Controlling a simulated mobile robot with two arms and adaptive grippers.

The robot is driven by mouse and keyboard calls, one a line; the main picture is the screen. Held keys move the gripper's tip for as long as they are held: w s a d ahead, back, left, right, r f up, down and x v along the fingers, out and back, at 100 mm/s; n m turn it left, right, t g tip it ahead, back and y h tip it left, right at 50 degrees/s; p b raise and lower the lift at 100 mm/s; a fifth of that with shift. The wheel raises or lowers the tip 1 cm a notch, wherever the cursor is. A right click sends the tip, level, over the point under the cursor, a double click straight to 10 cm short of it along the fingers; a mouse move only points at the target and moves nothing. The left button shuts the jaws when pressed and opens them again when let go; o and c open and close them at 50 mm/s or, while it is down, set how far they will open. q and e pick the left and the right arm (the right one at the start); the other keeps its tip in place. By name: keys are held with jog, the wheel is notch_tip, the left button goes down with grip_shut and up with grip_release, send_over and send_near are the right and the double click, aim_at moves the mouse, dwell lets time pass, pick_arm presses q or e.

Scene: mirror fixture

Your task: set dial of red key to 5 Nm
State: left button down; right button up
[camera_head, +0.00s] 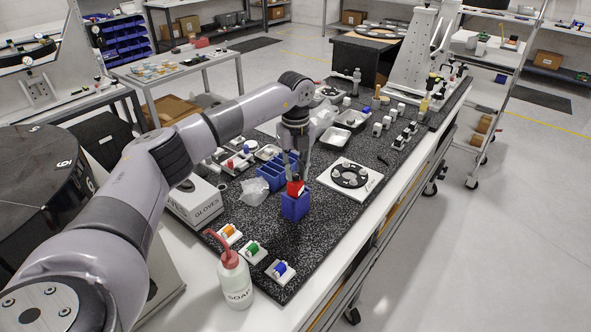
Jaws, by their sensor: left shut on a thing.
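My left gripper (294,176) reaches down over the bench, shut on a small red thing (295,188), which appears to be the red key. The red thing is at the top of a blue block-like holder or bin (295,207); I cannot tell whether it sits in it or is just above it. The dial and its marks are too small to read. An orange key (228,230), a green key (252,247) and a blue key (280,268) rest on small white stands at the front left of the bench. My right gripper is not in view.
A white soap bottle (235,279) with a red spout stands at the front edge. Blue bins (272,176) and a crumpled clear bag (253,191) are left of the gripper. A white plate with a black disc (350,175) lies right. The dark speckled mat (330,222) is clear at front right.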

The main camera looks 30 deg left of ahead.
aim_at(296, 175)
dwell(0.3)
pick_arm(q)
jog(key=c, duration=1.4)
grip_release()
jog(key=shift+c, duration=0.2)
jog(key=shift+r, duration=0.1)
notch_tip(296, 175, up, 12)
